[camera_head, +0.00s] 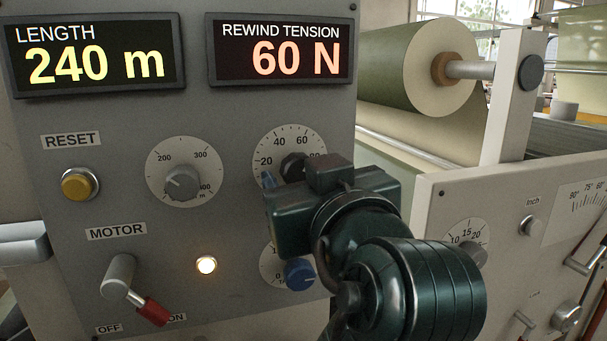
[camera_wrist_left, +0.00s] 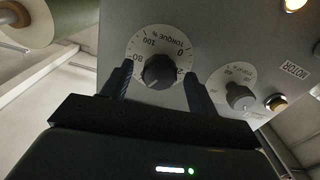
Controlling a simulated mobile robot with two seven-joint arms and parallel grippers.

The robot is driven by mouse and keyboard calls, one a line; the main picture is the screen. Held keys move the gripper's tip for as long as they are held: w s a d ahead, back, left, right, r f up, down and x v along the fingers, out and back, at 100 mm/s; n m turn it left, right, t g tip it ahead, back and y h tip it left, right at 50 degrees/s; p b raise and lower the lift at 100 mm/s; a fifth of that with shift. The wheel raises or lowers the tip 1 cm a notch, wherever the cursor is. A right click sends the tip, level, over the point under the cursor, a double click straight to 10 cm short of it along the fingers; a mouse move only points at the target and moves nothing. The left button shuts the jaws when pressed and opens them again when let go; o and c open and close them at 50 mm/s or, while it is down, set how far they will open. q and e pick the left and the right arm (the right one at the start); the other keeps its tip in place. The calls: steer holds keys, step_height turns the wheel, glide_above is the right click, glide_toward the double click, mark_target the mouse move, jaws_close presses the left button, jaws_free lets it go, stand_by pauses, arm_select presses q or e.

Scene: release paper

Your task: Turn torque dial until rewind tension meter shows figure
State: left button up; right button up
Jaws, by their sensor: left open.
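The rewind tension meter (camera_head: 282,50) reads 60 N in orange figures. The torque dial (camera_head: 266,150) below it has a round white scale; its dark knob (camera_head: 293,167) is partly hidden by my left gripper (camera_head: 282,180). In the left wrist view the scale reads TORQUE %, upside down, with the dark knob (camera_wrist_left: 161,71) at its centre. My left gripper (camera_wrist_left: 159,72) is open, one finger on each side of the knob, with visible gaps between fingers and knob. The right gripper is not in view.
The length meter (camera_head: 95,55) reads 240 m. Around the dial are a grey metre dial (camera_head: 182,182), a yellow reset button (camera_head: 79,184), a red-tipped motor lever (camera_head: 134,292), a lit lamp (camera_head: 206,265) and a blue knob (camera_head: 300,274). A paper roll (camera_head: 440,65) stands behind.

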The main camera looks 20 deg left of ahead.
arm_select(q)
steer(key=shift+c, duration=0.3)
steer(key=c, duration=0.9)
steer(key=m+p, duration=0.2)
steer(key=m, duration=0.3)
steer(key=o, duration=1)
steer(key=shift+c, duration=0.2)
